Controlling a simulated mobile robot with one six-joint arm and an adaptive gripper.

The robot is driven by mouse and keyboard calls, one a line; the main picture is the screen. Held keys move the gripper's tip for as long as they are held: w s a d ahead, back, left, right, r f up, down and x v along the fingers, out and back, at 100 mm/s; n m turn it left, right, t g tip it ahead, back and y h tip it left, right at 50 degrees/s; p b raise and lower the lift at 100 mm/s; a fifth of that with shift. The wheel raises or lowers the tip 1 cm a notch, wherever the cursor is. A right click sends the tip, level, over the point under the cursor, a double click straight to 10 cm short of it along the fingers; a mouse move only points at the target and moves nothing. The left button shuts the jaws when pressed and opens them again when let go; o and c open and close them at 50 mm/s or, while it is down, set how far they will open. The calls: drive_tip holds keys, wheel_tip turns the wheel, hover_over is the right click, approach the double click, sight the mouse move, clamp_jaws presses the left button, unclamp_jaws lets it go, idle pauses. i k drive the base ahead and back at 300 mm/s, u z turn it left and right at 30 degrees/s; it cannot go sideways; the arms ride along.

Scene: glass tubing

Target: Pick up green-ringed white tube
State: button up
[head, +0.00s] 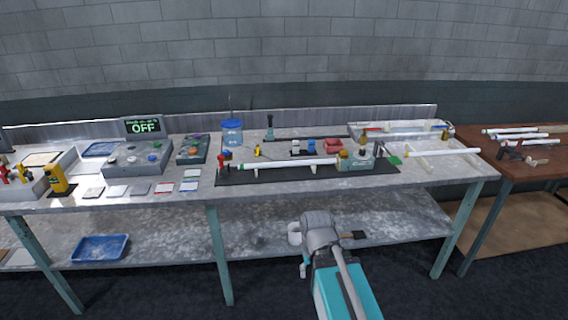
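A long white tube (290,163) lies level across a holder on the black mat (350,174) on the bench, with a greenish band near its left end. Another white tube (442,153) rests on supports at the bench's right, its left end yellowish. More white tubes (515,136) lie on the brown table; one seems to have a green end. Ring colours are too small to be sure of. My arm is low in front of the bench, apart from the tubes. Its fingers are not clearly visible.
The grey bench (330,196) has a lower shelf with a blue tray (100,248). A control box (138,158), an "OFF" display (144,127) and a blue-lidded jar (232,133) stand left of centre.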

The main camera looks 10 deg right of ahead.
sight(286, 163)
drive_tip(key=i, duration=0.85)
drive_tip(key=z, duration=0.05)
